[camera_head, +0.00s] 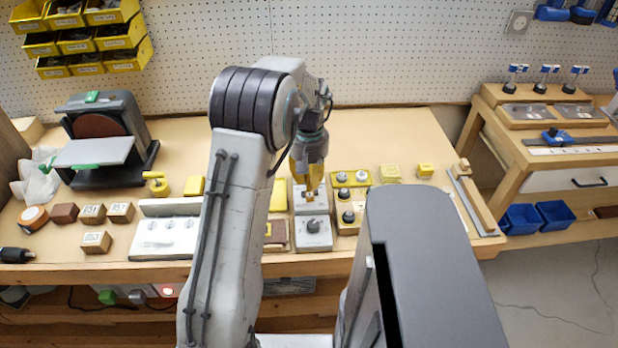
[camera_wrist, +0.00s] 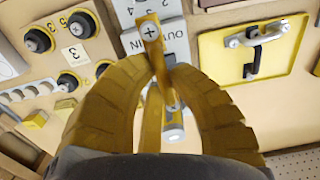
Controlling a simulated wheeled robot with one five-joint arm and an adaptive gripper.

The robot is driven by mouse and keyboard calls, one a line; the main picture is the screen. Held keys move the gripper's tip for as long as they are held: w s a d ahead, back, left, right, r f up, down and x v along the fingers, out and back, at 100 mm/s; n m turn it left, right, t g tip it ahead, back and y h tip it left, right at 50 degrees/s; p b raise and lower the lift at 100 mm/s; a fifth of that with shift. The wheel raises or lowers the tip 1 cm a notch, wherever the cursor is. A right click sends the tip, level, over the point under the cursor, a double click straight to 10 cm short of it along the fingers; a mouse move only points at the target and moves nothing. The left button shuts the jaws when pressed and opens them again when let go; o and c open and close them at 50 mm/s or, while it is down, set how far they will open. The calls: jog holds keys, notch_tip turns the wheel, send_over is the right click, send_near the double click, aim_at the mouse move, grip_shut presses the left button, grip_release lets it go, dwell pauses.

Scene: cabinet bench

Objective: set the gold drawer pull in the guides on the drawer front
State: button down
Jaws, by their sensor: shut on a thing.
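My gripper (camera_head: 309,186) points down over the grey-white panels at the middle of the bench. In the wrist view its ribbed gold-brown fingers (camera_wrist: 163,80) are closed on a gold piece, which I take to be the drawer pull (camera_wrist: 151,30). A cross-head screw shows at its upper end. A shiny round end (camera_wrist: 173,133) shows lower down between the fingers; the fingers hide its middle. Behind it is a light panel (camera_wrist: 130,42) with partly covered "OUT" and "IN" lettering. I cannot tell whether the pull touches this panel. I cannot make out the guides or identify the drawer front.
Black knobs on yellow and wood blocks (camera_head: 347,217) stand close right of my gripper. A yellow plate with a latch (camera_wrist: 270,44) shows in the wrist view. A white block (camera_head: 165,237), labelled wood blocks (camera_head: 97,242) and a disc sander (camera_head: 103,130) stand left. Bare bench (camera_head: 400,130) lies behind.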

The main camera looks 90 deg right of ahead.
jog(key=w+d+r+n+p, duration=0.1)
jog(key=w+r+n+p, duration=0.15)
jog(key=w, duration=0.45)
jog(key=w+a+f+n, duration=0.1)
jog(key=w+a+n, duration=0.2)
jog(key=w+a+f+n+p, duration=0.1)
jog(key=w+a+f+n, duration=0.1)
jog(key=w+a+n, duration=0.1)
jog(key=w+a+f+n, duration=0.1)
jog(key=w+a+n, duration=0.2)
jog(key=shift+a+f+n+y, duration=0.15)
jog(key=shift+a+n+y, duration=0.15)
jog(key=shift+a+n, duration=0.05)
jog(key=n, duration=0.1)
jog(key=d+n, duration=0.1)
jog(key=n, duration=0.1)
jog(key=shift+f, duration=0.15)
jog(key=shift+n, duration=1.1)
jog(key=shift+f, duration=0.15)
jog(key=shift+f+b, duration=1.95)
jog(key=shift+f, duration=0.65)
jog(key=shift+d+f+b, duration=0.1)
jog(key=shift+f+b, duration=0.45)
jog(key=shift+b, duration=0.1)
